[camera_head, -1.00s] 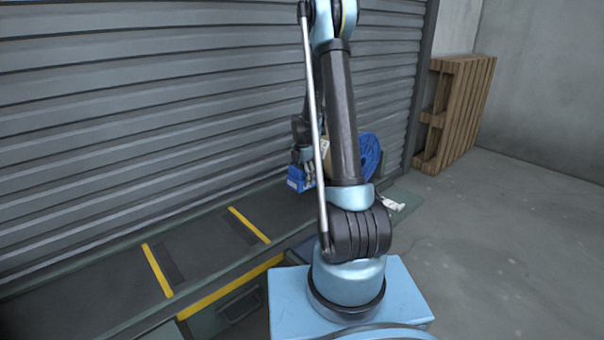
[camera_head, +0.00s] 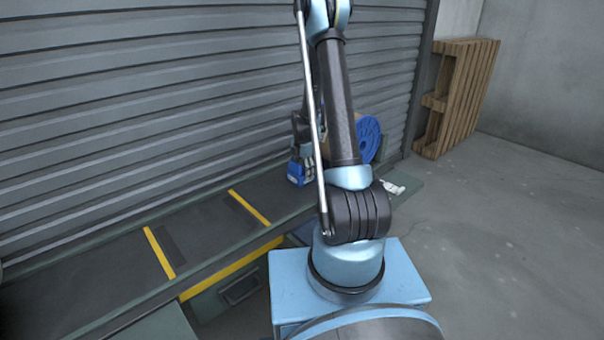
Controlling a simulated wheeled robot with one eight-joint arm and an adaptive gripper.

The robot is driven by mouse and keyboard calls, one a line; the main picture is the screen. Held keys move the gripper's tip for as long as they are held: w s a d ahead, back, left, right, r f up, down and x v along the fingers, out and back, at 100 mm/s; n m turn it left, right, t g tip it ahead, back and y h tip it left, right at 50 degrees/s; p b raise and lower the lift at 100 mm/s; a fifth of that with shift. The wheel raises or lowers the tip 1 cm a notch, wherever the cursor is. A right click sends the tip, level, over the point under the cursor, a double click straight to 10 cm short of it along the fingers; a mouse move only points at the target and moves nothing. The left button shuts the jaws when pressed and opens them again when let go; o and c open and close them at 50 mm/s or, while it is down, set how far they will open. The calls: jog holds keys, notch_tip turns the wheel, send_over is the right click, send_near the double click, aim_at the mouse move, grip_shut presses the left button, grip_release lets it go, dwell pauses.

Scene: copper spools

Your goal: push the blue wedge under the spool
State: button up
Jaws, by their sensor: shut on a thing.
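The blue wedge (camera_head: 294,174) is at the end of my arm, left of the spool, low over or on the dark bench top; I cannot tell whether it touches the bench. My gripper (camera_head: 302,168) is shut on it. The spool (camera_head: 369,138) has a blue flange and a tan side that shows in part. It stands upright on the bench behind my arm, which hides much of it. The gap between the wedge and the spool is hidden by my arm.
The bench (camera_head: 100,262) runs along a grey roller shutter (camera_head: 130,110) and has yellow stripes (camera_head: 248,207). A small white object (camera_head: 392,187) lies near its right end. A wooden pallet (camera_head: 462,100) leans at the back right. The bench's left part is clear.

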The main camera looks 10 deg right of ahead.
jog(key=shift+f, duration=0.25)
dwell(0.5)
jog(key=o, duration=1.6)
jog(key=shift+c, duration=0.2)
